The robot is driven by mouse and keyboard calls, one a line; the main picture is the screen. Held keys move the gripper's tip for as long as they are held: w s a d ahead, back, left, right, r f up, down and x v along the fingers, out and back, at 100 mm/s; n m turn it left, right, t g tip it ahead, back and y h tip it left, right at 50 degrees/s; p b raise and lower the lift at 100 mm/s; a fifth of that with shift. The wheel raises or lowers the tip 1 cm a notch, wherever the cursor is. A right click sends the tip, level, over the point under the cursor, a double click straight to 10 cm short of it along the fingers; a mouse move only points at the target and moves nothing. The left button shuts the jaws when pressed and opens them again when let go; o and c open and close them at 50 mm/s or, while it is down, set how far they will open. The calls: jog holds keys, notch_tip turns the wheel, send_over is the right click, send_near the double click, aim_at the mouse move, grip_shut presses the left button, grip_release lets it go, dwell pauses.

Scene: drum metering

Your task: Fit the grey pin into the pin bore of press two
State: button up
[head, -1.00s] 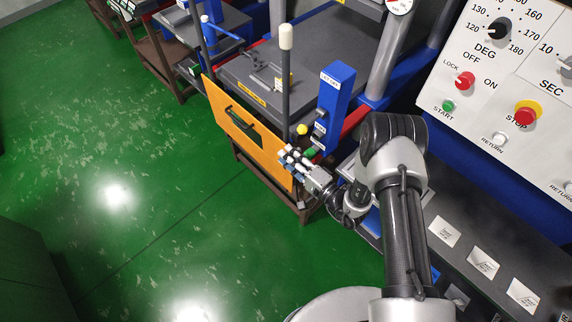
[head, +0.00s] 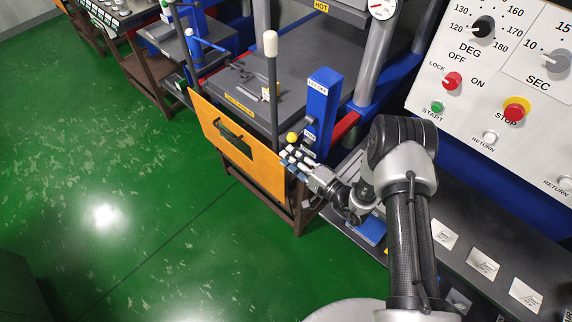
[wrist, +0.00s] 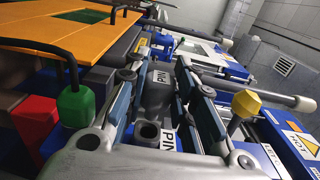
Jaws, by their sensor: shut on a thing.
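My gripper (head: 291,155) is at the front of the press, by the right edge of the orange panel (head: 236,137) and below the blue post (head: 320,105). In the wrist view its blue-padded fingers (wrist: 162,92) are shut on a grey pin (wrist: 158,84) marked PIN. A round dark opening (wrist: 149,130) shows just below the pin, beside a white PIN label (wrist: 167,141). I cannot tell whether this opening is the pin bore, or whether the pin touches it. In the head view the fingers hide the pin.
A yellow knob (head: 292,137) is close to the gripper; it also shows in the wrist view (wrist: 246,103). A green knob (wrist: 76,104) and a red block (wrist: 35,118) stand left of the fingers. A control panel (head: 470,125) is at the right. The green floor (head: 120,190) is open.

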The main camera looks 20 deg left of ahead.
aim_at(301, 150)
jog(key=shift+w+d, duration=0.2)
jog(key=shift+w, duration=0.35)
jog(key=shift+b, duration=0.8)
dwell(1.4)
jog(key=shift+w+d+b, duration=0.25)
jog(key=shift+w+b, duration=0.2)
jog(key=shift+w, duration=0.15)
jog(key=shift+w+d, duration=0.15)
jog(key=shift+w, duration=0.15)
jog(key=shift+w+d+r+b, duration=0.1)
jog(key=shift+w+d+b, duration=0.15)
jog(key=shift+w+b, duration=0.45)
jog(key=o, duration=1)
jog(key=v, duration=1.2)
jog(key=shift+d, duration=0.1)
